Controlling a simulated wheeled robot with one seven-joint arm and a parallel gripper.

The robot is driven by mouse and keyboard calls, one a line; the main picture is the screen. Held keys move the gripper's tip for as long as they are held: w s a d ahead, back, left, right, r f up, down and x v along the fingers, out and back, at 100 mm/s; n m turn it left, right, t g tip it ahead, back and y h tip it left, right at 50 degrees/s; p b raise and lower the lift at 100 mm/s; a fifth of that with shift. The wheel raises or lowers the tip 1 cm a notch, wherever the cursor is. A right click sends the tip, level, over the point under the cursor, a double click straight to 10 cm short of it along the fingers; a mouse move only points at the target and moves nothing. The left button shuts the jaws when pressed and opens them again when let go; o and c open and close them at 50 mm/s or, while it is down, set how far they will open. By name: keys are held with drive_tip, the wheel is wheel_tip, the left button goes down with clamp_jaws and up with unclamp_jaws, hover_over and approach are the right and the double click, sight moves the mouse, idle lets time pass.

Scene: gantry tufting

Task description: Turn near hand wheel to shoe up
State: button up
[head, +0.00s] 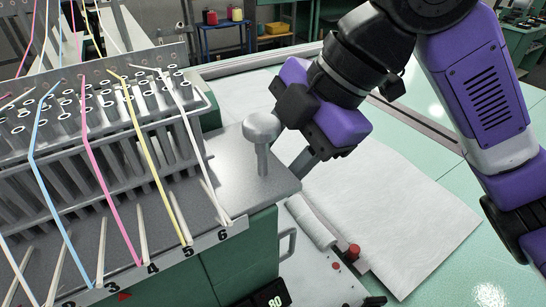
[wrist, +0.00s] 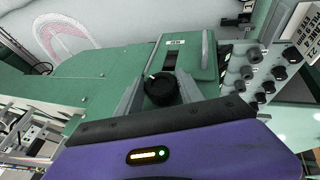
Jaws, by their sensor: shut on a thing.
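The near hand wheel (wrist: 160,91) is a round black knob with a small white mark at its upper left edge, in the middle of the wrist view. My gripper (wrist: 159,84) has one grey finger on each side of it and is shut on it. In the head view, my gripper (head: 305,160) reaches down beside the right end of the grey machine head (head: 225,160); the hand wheel is hidden there. Above the wheel in the wrist view is a green housing (wrist: 199,62) with a dark slot (wrist: 169,62) and a small white label. I cannot make out the shoe's position.
A silver mushroom-shaped knob (head: 262,127) stands close to my gripper on the machine head. Coloured yarns run down at the left. A panel with red buttons (head: 353,250) and pale cloth (head: 410,200) lie below right. Several black knobs (wrist: 248,73) stand right of the wheel.

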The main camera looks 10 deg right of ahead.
drive_tip(key=r+g+h+p, duration=0.1)
drive_tip(key=g+p, duration=0.1)
drive_tip(key=p, duration=0.3)
drive_tip(key=shift+w+a, duration=0.1)
drive_tip(key=g+p, duration=0.1)
drive_tip(key=p, duration=0.2)
drive_tip(key=m+g+h+p, duration=0.1)
drive_tip(key=g+p, duration=0.1)
drive_tip(key=p, duration=0.2)
drive_tip(key=shift+w+r, duration=0.1)
drive_tip(key=shift+w, duration=0.1)
drive_tip(key=g+p, duration=0.1)
drive_tip(key=g+h+p, duration=0.1)
drive_tip(key=p, duration=0.1)
drive_tip(key=shift+w+f+m, duration=0.15)
drive_tip(key=shift+f+m, duration=0.15)
drive_tip(key=shift+w+a+f+m+g+h+p, duration=0.1)
drive_tip(key=shift+f+m+g+h+p, duration=0.1)
drive_tip(key=shift+g, duration=0.55)
drive_tip(key=shift+f+m+g+h+p, duration=0.1)
drive_tip(key=shift+g+h, duration=0.1)
drive_tip(key=shift+g, duration=0.55)
drive_tip(key=o, duration=1.4)
drive_tip(key=shift+w, duration=0.1)
